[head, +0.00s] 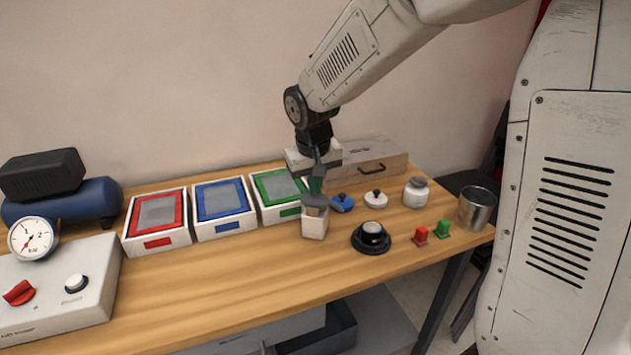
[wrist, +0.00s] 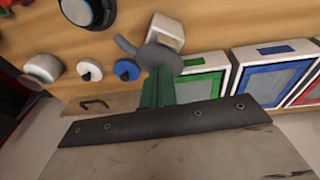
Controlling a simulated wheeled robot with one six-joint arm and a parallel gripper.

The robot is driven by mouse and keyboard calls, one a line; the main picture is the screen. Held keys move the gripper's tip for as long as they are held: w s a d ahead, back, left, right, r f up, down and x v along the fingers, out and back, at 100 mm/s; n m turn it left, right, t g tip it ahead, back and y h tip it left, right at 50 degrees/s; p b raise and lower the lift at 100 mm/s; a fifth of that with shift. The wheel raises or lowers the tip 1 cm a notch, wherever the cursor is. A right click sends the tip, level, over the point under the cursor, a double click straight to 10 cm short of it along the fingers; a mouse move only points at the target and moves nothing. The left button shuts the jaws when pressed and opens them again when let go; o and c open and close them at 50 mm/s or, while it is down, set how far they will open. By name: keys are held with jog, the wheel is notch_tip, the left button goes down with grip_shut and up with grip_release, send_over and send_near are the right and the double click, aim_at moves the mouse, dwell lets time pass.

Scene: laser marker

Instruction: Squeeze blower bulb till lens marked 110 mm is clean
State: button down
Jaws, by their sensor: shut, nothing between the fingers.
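My gripper (head: 316,186) points down with its green fingers shut and empty, right at a grey blower bulb (head: 314,202) on a white block-shaped holder (head: 314,224). In the wrist view, the fingers (wrist: 158,88) end at the bulb (wrist: 152,52), partly covering it; whether they touch it I cannot tell. The bulb's narrow end points to the left there. A black round lens mount (head: 372,237) stands on the table to the right of the holder, and its edge shows at the top of the wrist view (wrist: 92,8). No 110 mm mark or dust is legible.
Red (head: 158,223), blue (head: 223,209) and green (head: 277,194) framed trays stand left of the holder. Blue (head: 342,203) and white (head: 375,199) knobbed lids, a jar (head: 416,192) and a metal cup (head: 476,208) stand to the right.

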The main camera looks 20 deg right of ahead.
jog(key=shift+f, duration=0.95)
jog(key=shift+r, duration=0.1)
notch_tip(320, 180, up, 14)
jog(key=s+a, duration=0.1)
jog(key=s, duration=0.1)
jog(key=shift+s+a, duration=0.2)
